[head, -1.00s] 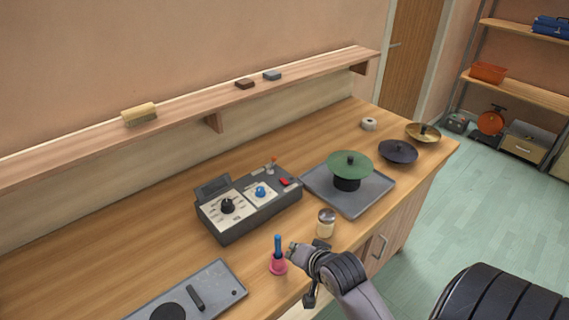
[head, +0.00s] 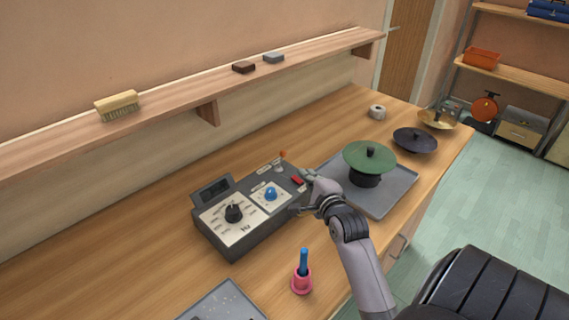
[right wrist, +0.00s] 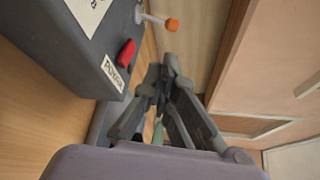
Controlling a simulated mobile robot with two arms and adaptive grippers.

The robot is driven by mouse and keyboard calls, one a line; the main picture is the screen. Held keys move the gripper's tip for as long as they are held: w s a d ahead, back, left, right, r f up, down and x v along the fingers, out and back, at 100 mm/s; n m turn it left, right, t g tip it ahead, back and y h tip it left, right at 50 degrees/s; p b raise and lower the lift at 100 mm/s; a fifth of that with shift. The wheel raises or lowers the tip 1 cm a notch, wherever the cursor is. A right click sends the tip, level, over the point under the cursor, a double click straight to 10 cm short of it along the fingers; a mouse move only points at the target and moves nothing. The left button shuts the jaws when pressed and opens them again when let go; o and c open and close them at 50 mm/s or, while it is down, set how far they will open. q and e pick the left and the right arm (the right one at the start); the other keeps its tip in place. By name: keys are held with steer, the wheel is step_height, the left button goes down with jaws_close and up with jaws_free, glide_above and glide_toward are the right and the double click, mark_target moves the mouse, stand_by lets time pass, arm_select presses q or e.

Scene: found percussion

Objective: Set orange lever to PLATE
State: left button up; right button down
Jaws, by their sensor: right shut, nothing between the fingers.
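The orange-tipped lever (head: 282,156) stands at the back right of the grey control box (head: 228,249). In the right wrist view the orange tip (right wrist: 172,25) sits on a pale stem, beyond the red POWER switch (right wrist: 127,53). My right gripper (head: 309,176) is beside the right end of the box, close to the red switch (head: 297,180) and in front of the lever. In the right wrist view its fingers (right wrist: 167,66) are shut with nothing between them, apart from the lever. The lever's position labels are too small to read. My left gripper is not in view.
A blue knob (head: 270,194) and a black knob (head: 233,213) are on the box. A grey tray (head: 399,197) with a green lidded black pot (head: 369,159) stands to the right. A pink holder (head: 302,283) with a blue handle stands in front. A wall shelf (head: 208,86) runs behind.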

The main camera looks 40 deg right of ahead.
mark_target(295, 169)
steer(key=shift+w+d+f, duration=0.25)
steer(key=shift+w, duration=0.1)
steer(key=shift+r+m, duration=0.1)
steer(key=shift+m, duration=0.2)
steer(key=shift+s+r, duration=0.15)
steer(key=shift+s, duration=0.05)
steer(key=p+x, duration=0.1)
steer(key=x, duration=0.7)
steer(key=shift+w+d, duration=0.2)
steer(key=shift+w, duration=0.05)
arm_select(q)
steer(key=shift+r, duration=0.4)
arm_select(e)
steer(key=shift+w+d, duration=0.3)
steer(key=shift+w, duration=0.25)
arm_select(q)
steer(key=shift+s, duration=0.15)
arm_select(e)
steer(key=shift+a, duration=0.1)
